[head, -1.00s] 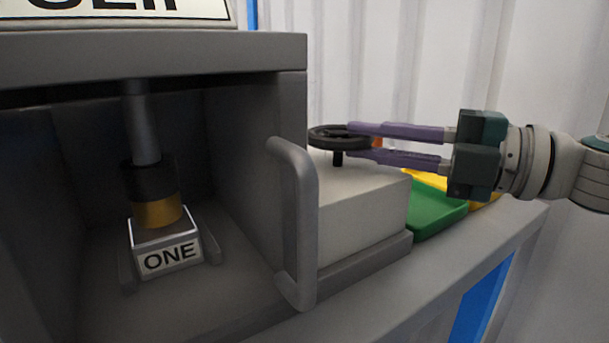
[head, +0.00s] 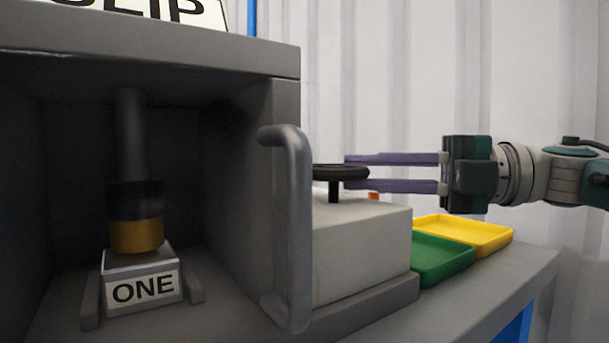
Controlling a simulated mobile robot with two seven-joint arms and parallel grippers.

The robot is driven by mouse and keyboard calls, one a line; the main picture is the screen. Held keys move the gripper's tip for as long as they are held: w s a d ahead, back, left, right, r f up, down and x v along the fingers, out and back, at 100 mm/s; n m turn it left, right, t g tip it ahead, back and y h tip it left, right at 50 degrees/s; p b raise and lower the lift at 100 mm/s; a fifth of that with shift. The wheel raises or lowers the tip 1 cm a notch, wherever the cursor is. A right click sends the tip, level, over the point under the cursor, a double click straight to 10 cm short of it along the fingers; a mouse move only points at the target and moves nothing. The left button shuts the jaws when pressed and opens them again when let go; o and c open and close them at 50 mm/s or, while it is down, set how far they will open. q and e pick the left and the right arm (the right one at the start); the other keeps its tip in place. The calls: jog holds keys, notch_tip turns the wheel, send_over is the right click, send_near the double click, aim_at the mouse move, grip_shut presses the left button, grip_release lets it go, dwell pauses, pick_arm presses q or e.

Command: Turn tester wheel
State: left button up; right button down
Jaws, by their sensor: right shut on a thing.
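The tester wheel (head: 338,171) is a dark ring on a short post atop a pale box (head: 365,245), right of the grey tester housing (head: 272,170). My right gripper (head: 352,172) reaches in from the right. Its two purple fingers are shut on the wheel's right rim, one above and one below. Inside the housing, a dark and brass ram (head: 136,215) hangs down onto a small block labelled ONE (head: 143,287). Part of the wheel's left side is hidden behind the housing's handle. My left gripper is not in view.
A grey upright handle (head: 292,230) stands at the housing's front edge, left of the wheel. A green tray (head: 443,260) and a yellow tray (head: 470,233) lie on the bench right of the box.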

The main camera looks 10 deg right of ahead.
jog(key=c, duration=1.1)
grip_release()
jog(key=shift+v, duration=4.95)
